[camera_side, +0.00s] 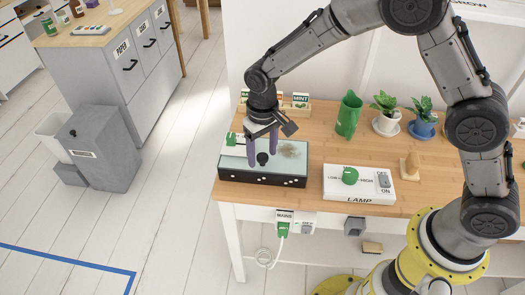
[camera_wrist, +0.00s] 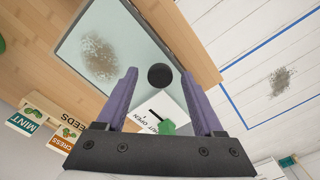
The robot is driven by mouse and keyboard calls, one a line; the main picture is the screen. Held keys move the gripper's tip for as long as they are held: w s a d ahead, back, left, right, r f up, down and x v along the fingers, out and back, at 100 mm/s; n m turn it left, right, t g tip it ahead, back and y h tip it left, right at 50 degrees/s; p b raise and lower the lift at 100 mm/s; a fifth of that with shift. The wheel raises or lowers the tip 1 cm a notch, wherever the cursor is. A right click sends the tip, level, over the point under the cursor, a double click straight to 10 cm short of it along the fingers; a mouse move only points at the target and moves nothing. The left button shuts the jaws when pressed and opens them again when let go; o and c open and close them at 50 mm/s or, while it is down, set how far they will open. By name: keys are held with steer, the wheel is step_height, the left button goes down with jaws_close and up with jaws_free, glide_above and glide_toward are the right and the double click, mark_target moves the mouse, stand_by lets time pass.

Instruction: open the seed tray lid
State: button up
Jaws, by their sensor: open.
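The seed tray (camera_side: 235,176) is a low black box at the left end of the wooden desk. Its clear, pale lid (camera_side: 296,165) lies flat and closed on top, with a brownish seed patch showing through. A round black knob (camera_side: 262,159) stands on the lid; it also shows in the wrist view (camera_wrist: 160,76). My gripper (camera_side: 262,154) points down over the lid with its two purple fingers open and apart. In the wrist view the knob lies in line between the fingertips (camera_wrist: 159,72). Whether the fingers touch it I cannot tell.
A green knob on a white vent card (camera_wrist: 167,127) sits beside the tray. Behind stands a wooden seed-packet rack (camera_side: 296,108). The white lamp box (camera_side: 358,196) is right of the tray, with a green watering can (camera_side: 348,115) and potted plants behind.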

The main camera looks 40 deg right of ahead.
jaws_close()
stand_by(0.3)
stand_by(1.1)
